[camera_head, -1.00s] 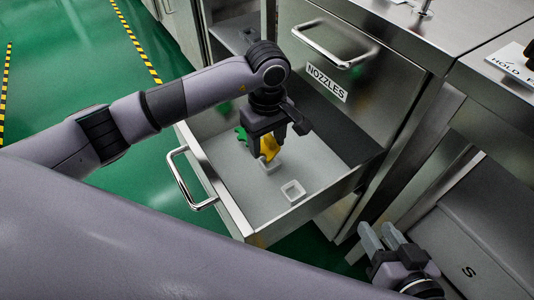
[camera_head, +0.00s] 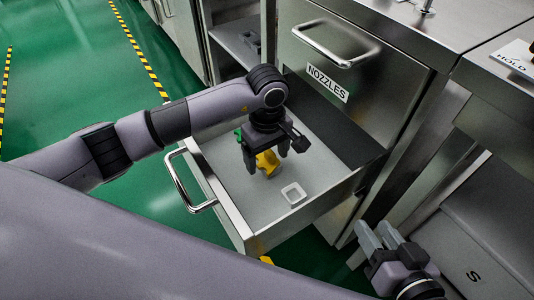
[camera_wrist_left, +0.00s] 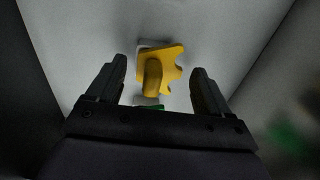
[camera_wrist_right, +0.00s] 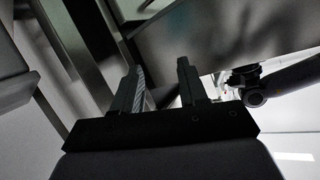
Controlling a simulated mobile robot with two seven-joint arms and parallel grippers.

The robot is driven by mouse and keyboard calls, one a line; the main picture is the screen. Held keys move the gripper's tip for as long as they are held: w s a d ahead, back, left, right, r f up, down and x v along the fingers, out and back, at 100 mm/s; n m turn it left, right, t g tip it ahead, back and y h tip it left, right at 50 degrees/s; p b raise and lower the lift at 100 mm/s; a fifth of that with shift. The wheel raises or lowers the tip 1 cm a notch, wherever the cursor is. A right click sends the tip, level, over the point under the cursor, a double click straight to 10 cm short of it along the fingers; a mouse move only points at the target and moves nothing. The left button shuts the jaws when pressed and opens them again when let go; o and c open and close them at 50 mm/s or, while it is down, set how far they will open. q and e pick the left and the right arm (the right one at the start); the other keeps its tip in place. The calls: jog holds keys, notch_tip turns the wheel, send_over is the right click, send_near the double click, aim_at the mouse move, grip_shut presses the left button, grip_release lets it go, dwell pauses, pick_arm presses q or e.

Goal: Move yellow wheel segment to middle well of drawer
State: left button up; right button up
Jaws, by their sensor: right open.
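The yellow wheel segment (camera_head: 267,163) is in the open drawer (camera_head: 236,209), at the middle well, and covers most of that well. In the left wrist view the segment (camera_wrist_left: 158,70) lies over the white well, whose edge shows at its upper left. I cannot tell if it is fully seated. My left gripper (camera_head: 267,168) is just above it, open, with one finger on each side and a gap to both; its fingers also show in the left wrist view (camera_wrist_left: 160,85). My right gripper (camera_head: 381,238) is open and empty, outside the drawer at lower right.
An empty white well (camera_head: 293,193) stands nearer the drawer's front right. A green segment (camera_head: 239,132) is behind my left gripper, mostly hidden. The drawer handle (camera_head: 180,190) sticks out at left. The closed NOZZLES drawer (camera_head: 350,75) is above.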

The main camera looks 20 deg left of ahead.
aim_at(268, 154)
pick_arm(q)
jog(key=shift+r, duration=0.25)
notch_tip(268, 154, up, 12)
jog(key=p, duration=0.3)
jog(key=shift+p, duration=0.3)
pick_arm(e)
jog(key=d, duration=0.1)
jog(key=d+h, duration=0.1)
jog(key=s+d, duration=0.1)
jog(key=shift+r+n+h, duration=0.35)
jog(key=shift+n+h, duration=0.05)
pick_arm(q)
jog(key=shift+f, duration=0.1)
pick_arm(e)
jog(key=shift+s+a+f, duration=0.1)
jog(key=shift+s+f, duration=0.05)
jog(key=shift+f, duration=0.05)
